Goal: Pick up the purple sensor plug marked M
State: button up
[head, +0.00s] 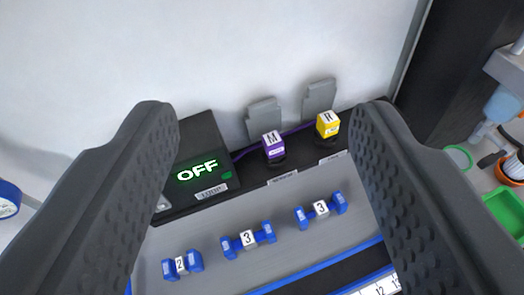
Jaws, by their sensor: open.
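The purple sensor plug (273,146) is a small cube with a white top marked M. It stands upright on a dark round seat on a black strip, in front of a grey upright plate. A purple cable runs by it along the strip. My gripper (258,115) is open. Its two dark textured fingers stand far apart on the left and right of the view, with the purple plug between them in the picture. Neither finger appears to touch it. The fingers hide parts of the strip's ends.
A yellow plug (328,125) marked R stands close right of the purple one. A black box (198,165) reading OFF is at left. Blue dumbbell-shaped pieces (248,239) marked 2 and 3 lie on a grey panel in front. A white wall (250,50) rises behind.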

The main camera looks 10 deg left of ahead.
jog(key=w+f+m+g+p, duration=0.2)
jog(key=w+m+g+p, duration=0.1)
jog(key=w+m+p, duration=0.35)
jog(key=m+g+y+p, duration=0.2)
jog(key=m+g+p, duration=0.6)
jog(key=m+p, duration=1.3)
send_over(271, 134)
jog(key=s+d+b, duration=0.2)
jog(key=s+b, duration=0.1)
jog(key=s, duration=0.3)
notch_tip(271, 134, down, 15)
jog(key=m, duration=0.3)
jog(key=p+x, duration=0.1)
jog(key=x, duration=0.7)
jog(key=shift+w+a+f, duration=0.1)
jog(key=shift+w, duration=0.15)
jog(key=shift+w+p+x, duration=0.3)
jog(key=shift+p+x, duration=0.2)
jog(key=shift+x, duration=0.8)
jog(key=shift+w+p+x, duration=0.25)
jog(key=shift+p+x, duration=0.2)
jog(key=shift+x, duration=0.8)
jog(key=shift+c, duration=0.3)
jog(key=c, duration=1.1)
